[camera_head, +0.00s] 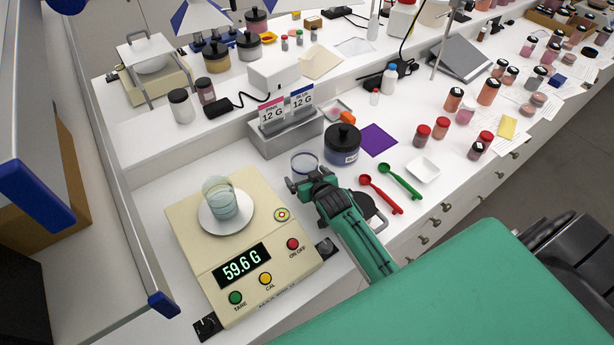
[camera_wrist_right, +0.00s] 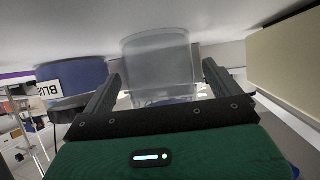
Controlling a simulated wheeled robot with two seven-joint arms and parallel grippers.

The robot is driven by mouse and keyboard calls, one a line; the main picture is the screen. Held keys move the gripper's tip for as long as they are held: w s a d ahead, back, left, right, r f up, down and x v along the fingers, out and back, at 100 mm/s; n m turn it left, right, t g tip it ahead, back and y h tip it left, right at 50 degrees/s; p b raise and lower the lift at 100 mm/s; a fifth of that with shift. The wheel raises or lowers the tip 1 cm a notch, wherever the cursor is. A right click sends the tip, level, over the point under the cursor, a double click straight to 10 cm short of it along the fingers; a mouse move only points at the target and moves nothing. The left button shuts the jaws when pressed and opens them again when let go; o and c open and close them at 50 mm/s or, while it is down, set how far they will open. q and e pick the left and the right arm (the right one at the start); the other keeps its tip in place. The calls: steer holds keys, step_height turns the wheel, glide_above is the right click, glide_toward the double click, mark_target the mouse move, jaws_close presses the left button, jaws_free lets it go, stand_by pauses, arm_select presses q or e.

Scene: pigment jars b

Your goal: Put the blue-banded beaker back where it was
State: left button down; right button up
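The blue-banded beaker (camera_head: 304,161) is a clear, empty-looking glass on the white bench. It stands right of the scale and left of the dark blue-labelled jar (camera_head: 342,146). My right gripper (camera_head: 304,182) is low beside the beaker, partly covering it. In the right wrist view the clear beaker (camera_wrist_right: 160,62) lies between and just beyond the fingertips, and its blue part shows low between them. The right gripper (camera_wrist_right: 162,80) is open, with a gap on each side of the glass. Another clear beaker (camera_head: 220,197) stands on the scale's round pan. My left gripper is out of view.
The cream scale (camera_head: 196,257) reads 59.6 G. A grey block (camera_head: 284,137) behind holds a pink and a blue 12 G card. A red scoop (camera_head: 381,196), a green scoop (camera_head: 399,181), a white dish (camera_head: 423,169) and a purple sheet (camera_head: 379,140) lie to the right.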

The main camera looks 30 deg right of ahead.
steer(key=shift+r, duration=0.15)
steer(key=shift+s, duration=0.3)
steer(key=d+b+v, duration=0.1)
steer(key=b+v, duration=0.1)
steer(key=v, duration=0.9)
steer(key=shift+s+a+r+b, duration=0.2)
steer(key=shift+a+b, duration=0.1)
steer(key=shift+a, duration=0.2)
